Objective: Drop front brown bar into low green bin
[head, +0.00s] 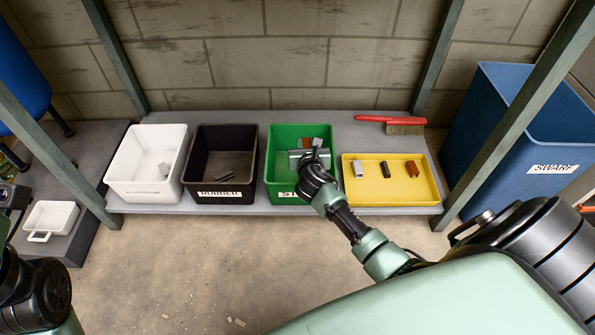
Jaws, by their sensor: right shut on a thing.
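The low green bin (274,182) stands on the grey shelf, third from the left, with a white label on its front. My right gripper (309,157) is over this bin, shut, with its wrist covering part of the opening. A brown bar (318,142) shows just beyond the gripper's tips, partly hidden. How the fingers sit on it is too small to see. Another brown bar (411,169) lies in the yellow tray at the right. My left gripper is not in view; only part of my left arm shows at the lower left.
A white bin (145,187) and a black bin (220,194) stand left of the green bin. The yellow tray (392,197) also holds a silver bar (358,169) and a dark bar (384,170). A red brush (404,127) lies behind it. Shelf posts rise at both sides.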

